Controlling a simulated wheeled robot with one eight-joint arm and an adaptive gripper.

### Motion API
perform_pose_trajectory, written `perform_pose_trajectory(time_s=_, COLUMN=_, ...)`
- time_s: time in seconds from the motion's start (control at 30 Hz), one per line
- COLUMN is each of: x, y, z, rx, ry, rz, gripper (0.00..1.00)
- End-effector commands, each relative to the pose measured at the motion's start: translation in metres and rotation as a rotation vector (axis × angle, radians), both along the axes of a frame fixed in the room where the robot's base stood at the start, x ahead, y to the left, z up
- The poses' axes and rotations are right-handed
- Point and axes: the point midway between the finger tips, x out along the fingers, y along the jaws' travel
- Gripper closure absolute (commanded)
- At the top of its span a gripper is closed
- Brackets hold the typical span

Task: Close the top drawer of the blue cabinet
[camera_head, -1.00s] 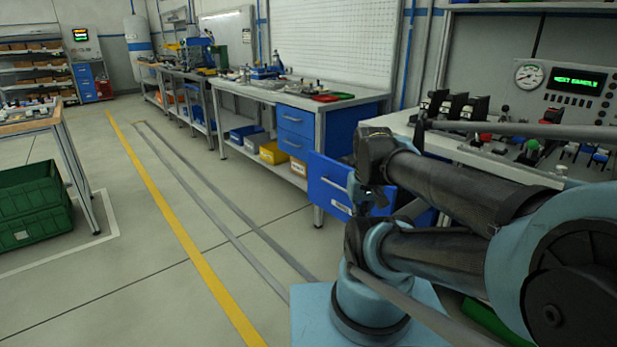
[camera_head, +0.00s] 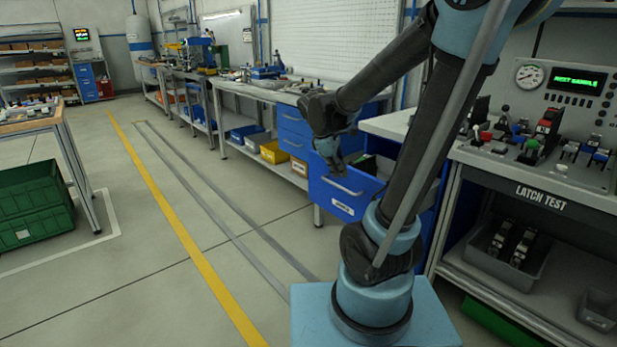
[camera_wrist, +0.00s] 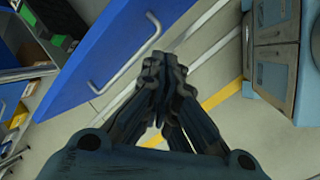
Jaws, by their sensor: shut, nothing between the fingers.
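The open blue drawer (camera_head: 326,192) sticks out beside the workbench, with a silver bar handle and a white label on its front. Dark and green items lie inside it. In the wrist view the drawer front (camera_wrist: 75,88) runs diagonally at the left, with its handle (camera_wrist: 124,65) near the fingers. My gripper (camera_head: 340,172) is shut and empty, pointing down close to the drawer front; in the wrist view its fingers (camera_wrist: 162,62) are together beside the handle, over the floor. Whether it touches the drawer, I cannot tell. My arm hides much of the cabinet body.
Another blue drawer unit (camera_head: 293,127) under the rear bench is closed. Yellow and blue bins (camera_head: 273,153) sit on the lower shelf. The latch test bench (camera_head: 540,196) stands at the right. The floor left of the drawer is clear, up to green crates (camera_head: 38,200).

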Motion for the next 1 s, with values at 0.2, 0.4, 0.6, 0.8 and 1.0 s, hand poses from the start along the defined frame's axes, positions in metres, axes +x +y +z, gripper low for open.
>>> perform_pose_trajectory(time_s=0.2, x=0.052, y=0.037, z=-0.003, rx=-0.146, ry=0.059, rz=0.248, gripper=1.0)
perform_pose_trajectory(time_s=0.4, x=0.093, y=0.076, z=-0.013, rx=-0.285, ry=0.118, rz=0.462, gripper=1.0)
perform_pose_trajectory(time_s=0.6, x=0.127, y=0.121, z=-0.029, rx=-0.426, ry=0.181, rz=0.66, gripper=1.0)
perform_pose_trajectory(time_s=0.8, x=0.146, y=0.155, z=-0.045, rx=-0.531, ry=0.23, rz=0.796, gripper=1.0)
perform_pose_trajectory(time_s=1.0, x=0.153, y=0.168, z=-0.052, rx=-0.575, ry=0.252, rz=0.848, gripper=1.0)
